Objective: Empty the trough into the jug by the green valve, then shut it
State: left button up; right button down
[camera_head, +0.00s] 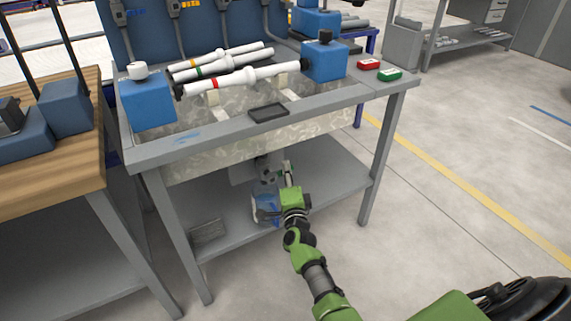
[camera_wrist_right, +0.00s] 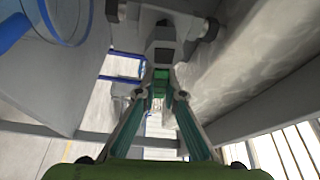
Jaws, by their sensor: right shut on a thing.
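The grey trough (camera_head: 300,132) is set into the workbench, with pale mottled walls. A clear bluish jug (camera_head: 264,207) stands on the shelf below it; in the right wrist view its blue rim (camera_wrist_right: 63,38) shows at upper left. My right gripper (camera_head: 287,172) reaches in under the trough beside the jug. In the right wrist view its fingers (camera_wrist_right: 160,88) close on the small green valve (camera_wrist_right: 159,78) under the grey drain fitting. The valve is mostly hidden by the fingers, so I cannot tell its angle. The water level is not clear. My left gripper is out of view.
White pipes with coloured bands (camera_head: 245,76) lie above the trough between two blue blocks (camera_head: 148,103). A dark tray (camera_head: 268,112) sits on the front rim. Red (camera_head: 368,64) and green (camera_head: 390,75) boxes are at the right. Bench legs (camera_head: 385,155) flank the shelf (camera_head: 330,175).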

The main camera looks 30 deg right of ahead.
jog(key=shift+f+m+g+p, duration=0.3)
jog(key=shift+f+m+p, duration=0.15)
jog(key=shift+m, duration=0.35)
jog(key=shift+f, duration=0.15)
jog(key=c, duration=2.1)
grip_release()
jog(key=shift+s, duration=0.1)
jog(key=v, duration=0.7)
jog(key=shift+s, duration=0.2)
